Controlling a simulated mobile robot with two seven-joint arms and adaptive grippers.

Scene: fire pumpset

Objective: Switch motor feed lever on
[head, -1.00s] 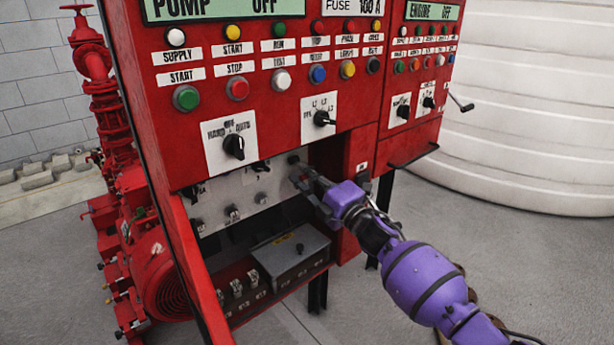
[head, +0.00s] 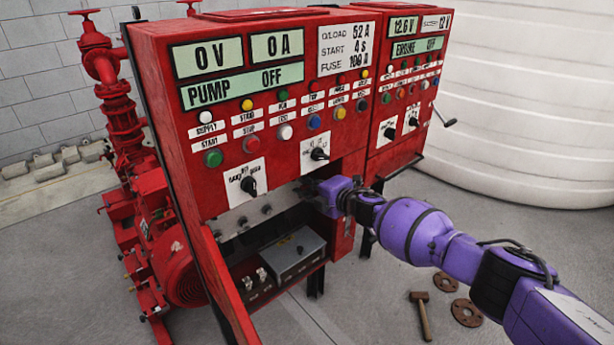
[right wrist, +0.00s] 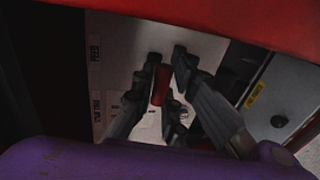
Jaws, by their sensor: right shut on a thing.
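The red pump cabinet (head: 345,160) stands in front of me. Its recessed light grey panel (head: 240,222) carries a row of small dark knobs. My right gripper (head: 312,190) reaches into the recess at its right end. In the right wrist view, the right gripper's fingers (right wrist: 168,70) are closed around a red lever handle (right wrist: 161,85). A label ending in "FEED" (right wrist: 95,48) is on the panel beside it. In the head view the lever is hidden by the gripper. The pump display (head: 243,85) reads OFF, with 0 V and 0 A. My left gripper is not in view.
The red upper housing overhangs the recess. A grey box (head: 292,254) sits on the shelf below the panel. Red pump pipework (head: 120,130) stands at left, a white tank (head: 540,100) at right. A hammer (head: 422,310) and rusty discs (head: 466,312) lie on the floor.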

